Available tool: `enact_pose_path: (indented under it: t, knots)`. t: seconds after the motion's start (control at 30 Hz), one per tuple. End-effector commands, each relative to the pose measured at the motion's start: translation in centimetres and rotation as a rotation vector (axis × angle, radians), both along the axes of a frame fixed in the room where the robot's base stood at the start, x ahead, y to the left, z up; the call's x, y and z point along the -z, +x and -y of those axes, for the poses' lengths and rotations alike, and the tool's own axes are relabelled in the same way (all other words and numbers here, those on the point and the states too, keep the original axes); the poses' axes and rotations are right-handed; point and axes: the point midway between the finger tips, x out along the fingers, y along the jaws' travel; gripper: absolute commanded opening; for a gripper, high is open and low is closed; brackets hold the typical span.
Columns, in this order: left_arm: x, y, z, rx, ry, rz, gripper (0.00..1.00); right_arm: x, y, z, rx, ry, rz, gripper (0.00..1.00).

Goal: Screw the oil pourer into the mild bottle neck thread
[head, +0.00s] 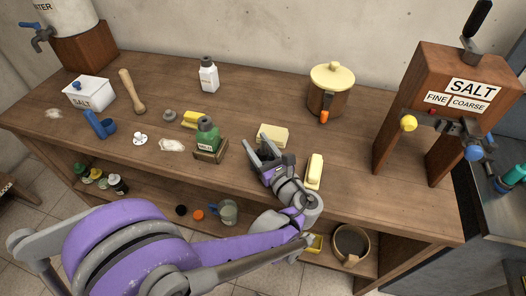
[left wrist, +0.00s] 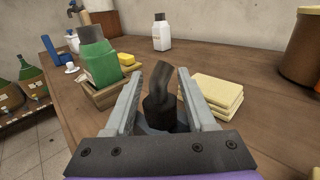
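The mild bottle (head: 207,141), green with a white label and a darker top, stands upright in a small wooden holder (head: 211,158) on the table. It also shows in the left wrist view (left wrist: 101,64), left of my left gripper (head: 259,147). The black oil pourer (left wrist: 161,108), with a bent spout, is between the two fingers of my left gripper (left wrist: 160,90). The fingers appear shut on it, though the contact is partly hidden. The gripper is right of the bottle and apart from it. My right gripper is not in view.
Pale yellow slabs (head: 272,136) and a butter-like block on a board (head: 314,171) lie near the gripper. A yellow sponge (head: 190,119) is behind the bottle. A white bottle (head: 208,76) and a lidded pot (head: 329,91) stand farther back.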

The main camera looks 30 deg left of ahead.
Motion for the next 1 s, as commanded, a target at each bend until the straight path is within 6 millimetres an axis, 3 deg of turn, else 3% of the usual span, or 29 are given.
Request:
enact_pose_path:
  t: [0.03,0.3,0.67,1.0]
  knots:
    - [0.0,0.0,0.0,0.0,0.0,0.0,0.45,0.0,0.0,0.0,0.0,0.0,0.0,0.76]
    - [0.0,0.0,0.0,0.0,0.0,0.0,0.0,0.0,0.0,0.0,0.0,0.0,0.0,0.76]
    - [-0.5,0.0,0.0,0.0,0.0,0.0,0.0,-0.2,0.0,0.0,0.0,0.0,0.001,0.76]
    - [-6.9,-0.1,0.0,-0.001,0.0,0.001,0.0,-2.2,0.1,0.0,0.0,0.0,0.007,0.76]
